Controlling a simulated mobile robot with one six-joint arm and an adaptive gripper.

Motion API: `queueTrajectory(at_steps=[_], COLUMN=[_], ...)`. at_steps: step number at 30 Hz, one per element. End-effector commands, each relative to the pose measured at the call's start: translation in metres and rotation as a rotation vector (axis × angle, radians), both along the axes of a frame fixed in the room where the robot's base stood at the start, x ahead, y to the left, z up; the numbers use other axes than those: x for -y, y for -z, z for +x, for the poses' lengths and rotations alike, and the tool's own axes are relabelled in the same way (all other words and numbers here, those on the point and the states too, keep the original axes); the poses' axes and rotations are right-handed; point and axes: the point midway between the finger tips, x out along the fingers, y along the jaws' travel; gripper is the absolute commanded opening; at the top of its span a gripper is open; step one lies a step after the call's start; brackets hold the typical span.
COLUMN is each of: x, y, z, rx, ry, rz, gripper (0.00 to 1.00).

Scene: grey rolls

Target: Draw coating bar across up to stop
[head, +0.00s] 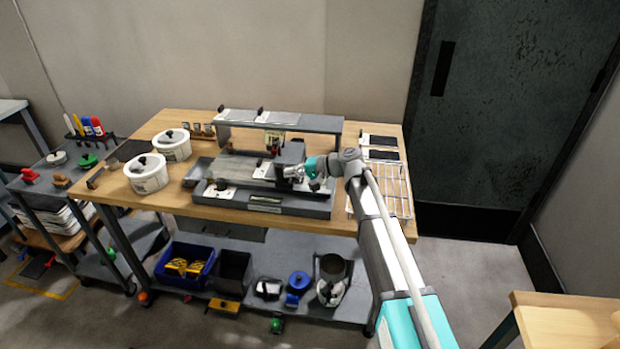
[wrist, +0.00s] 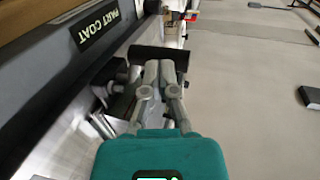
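The coating bench unit (head: 240,203) is a long grey bed with a pale plate on top, standing on the wooden table. A dark block-like carriage (head: 292,151) sits across its right half; I take it to belong to the coating bar. My gripper (head: 284,172) is at this carriage, low over the bed. In the wrist view the two grey fingers (wrist: 159,68) are close together. A black bar-like part (wrist: 175,54) lies right at their tips and shows on both sides. Whether anything thin is pinched between the fingers is hidden. The stop cannot be made out.
A raised grey shelf (head: 320,123) stands behind the unit. White lidded pots (head: 148,178) are on the left. A wire rack (head: 388,185) lies on the right, beside my arm. A dark beam labelled "PART COAT" (wrist: 60,62) runs close by my gripper. Pale open surface shows at right in the wrist view.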

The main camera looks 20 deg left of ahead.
Motion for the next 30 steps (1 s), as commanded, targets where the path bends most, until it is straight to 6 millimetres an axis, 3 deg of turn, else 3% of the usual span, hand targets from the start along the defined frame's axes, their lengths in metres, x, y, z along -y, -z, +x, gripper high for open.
queueTrajectory(at_steps=[30], x=[-0.021], y=[0.000], z=[-0.005], rx=[0.000], ry=[-0.001], rz=[0.000], gripper=[0.00])
